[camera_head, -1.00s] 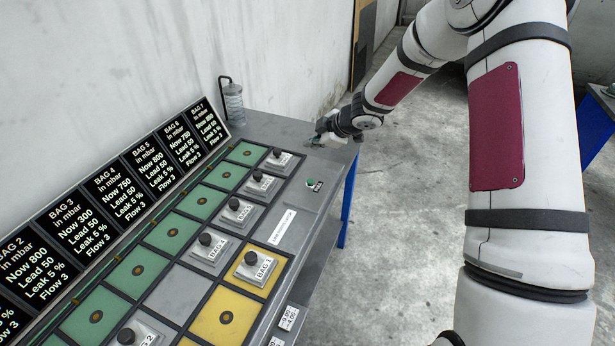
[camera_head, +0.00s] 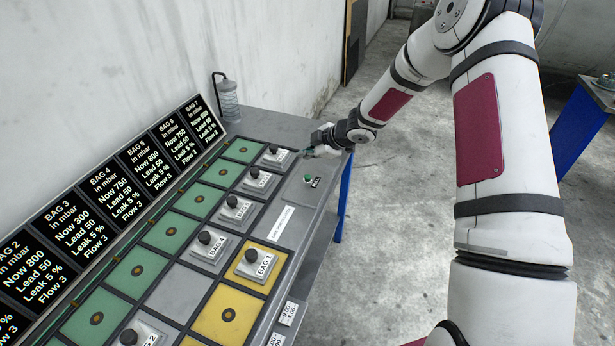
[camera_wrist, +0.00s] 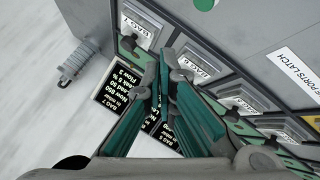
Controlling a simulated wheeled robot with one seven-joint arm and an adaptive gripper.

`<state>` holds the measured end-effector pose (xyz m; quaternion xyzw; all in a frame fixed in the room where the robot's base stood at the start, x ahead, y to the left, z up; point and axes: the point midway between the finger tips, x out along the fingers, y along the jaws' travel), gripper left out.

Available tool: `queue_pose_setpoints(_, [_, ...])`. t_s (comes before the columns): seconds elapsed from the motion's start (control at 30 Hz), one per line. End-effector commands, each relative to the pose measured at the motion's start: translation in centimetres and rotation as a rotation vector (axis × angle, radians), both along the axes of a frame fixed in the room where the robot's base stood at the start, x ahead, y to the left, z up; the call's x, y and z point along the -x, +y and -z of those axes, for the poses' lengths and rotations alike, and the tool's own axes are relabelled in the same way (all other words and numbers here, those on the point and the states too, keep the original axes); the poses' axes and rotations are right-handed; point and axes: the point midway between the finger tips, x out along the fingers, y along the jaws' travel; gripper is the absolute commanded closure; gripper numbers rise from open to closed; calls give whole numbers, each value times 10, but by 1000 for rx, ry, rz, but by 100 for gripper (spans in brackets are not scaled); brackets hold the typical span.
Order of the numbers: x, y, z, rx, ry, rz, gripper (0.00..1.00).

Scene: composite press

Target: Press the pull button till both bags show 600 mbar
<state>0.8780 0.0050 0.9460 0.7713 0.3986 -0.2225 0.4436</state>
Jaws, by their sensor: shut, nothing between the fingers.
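The pull button (camera_head: 308,180) is a small green button with a dark label, on the grey console top near its right edge. It also shows as a green disc (camera_wrist: 205,4) at the top of the wrist view. My gripper (camera_head: 310,152) is shut and empty over the console's far end, beyond the button. In the wrist view its green fingers (camera_wrist: 160,65) meet at the tips, apart from the button.
A grey cylinder (camera_head: 228,101) stands at the far left corner by the wall. Open floor lies right of the console.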

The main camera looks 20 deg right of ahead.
Motion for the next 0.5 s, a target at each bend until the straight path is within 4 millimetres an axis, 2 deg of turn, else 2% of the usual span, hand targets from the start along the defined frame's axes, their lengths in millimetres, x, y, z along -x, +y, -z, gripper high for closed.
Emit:
queue_pose_setpoints(0.3, [0, 0, 42, -1, 2, 0, 100])
queue_pose_setpoints(0.5, [0, 0, 55, 0, 1, -1, 100])
